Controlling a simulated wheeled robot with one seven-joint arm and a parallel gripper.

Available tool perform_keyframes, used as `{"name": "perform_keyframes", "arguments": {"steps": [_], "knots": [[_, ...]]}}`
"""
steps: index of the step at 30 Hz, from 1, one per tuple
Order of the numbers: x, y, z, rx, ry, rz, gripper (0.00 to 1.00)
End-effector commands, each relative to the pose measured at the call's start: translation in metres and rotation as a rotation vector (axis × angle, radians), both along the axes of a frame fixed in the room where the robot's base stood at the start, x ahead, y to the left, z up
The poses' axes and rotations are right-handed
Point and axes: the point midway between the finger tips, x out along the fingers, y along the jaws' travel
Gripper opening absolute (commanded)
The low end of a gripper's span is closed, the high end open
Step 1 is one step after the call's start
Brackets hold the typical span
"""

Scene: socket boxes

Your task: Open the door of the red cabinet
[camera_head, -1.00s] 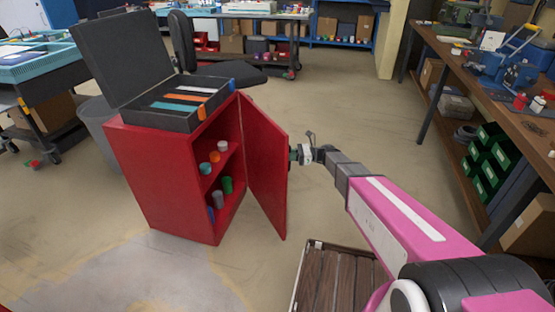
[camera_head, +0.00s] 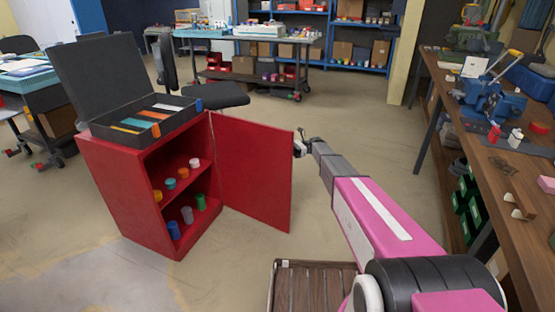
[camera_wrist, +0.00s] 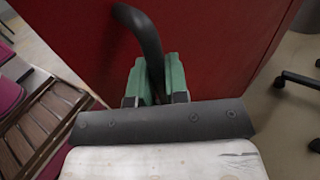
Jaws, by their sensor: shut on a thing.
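The red cabinet (camera_head: 113,187) stands on the floor left of centre in the head view. Its door (camera_head: 251,172) is swung well out to the right, and the shelves inside are in plain sight. In the wrist view the red door (camera_wrist: 215,50) fills the upper middle, with a dark curved handle (camera_wrist: 141,27) on its outer face. My gripper (camera_wrist: 157,82) has green fingers shut on this handle. In the head view my gripper (camera_head: 299,149) is at the door's outer edge, mostly behind it, and the handle is hidden.
An open black case (camera_head: 145,130) sits on the cabinet. Several small coloured cylinders stand on its shelves (camera_head: 183,181). A wooden workbench (camera_head: 500,165) runs along the right. A black chair (camera_head: 215,95) stands behind the cabinet. Open floor lies in front of it.

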Motion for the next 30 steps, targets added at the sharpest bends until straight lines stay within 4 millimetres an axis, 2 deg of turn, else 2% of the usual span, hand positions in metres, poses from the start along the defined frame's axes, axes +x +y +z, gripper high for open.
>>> {"name": "perform_keyframes", "arguments": {"steps": [1,6,19,20,21,22,30], "knots": [[0.01,-0.004,-0.001,-0.006,0.005,0.009,0.0],[0.02,-0.01,-0.001,-0.008,0.004,0.026,0.0],[0.022,-0.01,-0.001,-0.009,0.003,0.029,0.0],[0.022,-0.01,-0.001,-0.009,0.003,0.028,0.21],[0.022,-0.01,-0.001,-0.008,0.002,0.028,0.34],[0.022,-0.01,-0.001,-0.007,0.003,0.028,0.38],[0.021,-0.01,0.0,-0.004,0.0,0.029,0.38]]}}
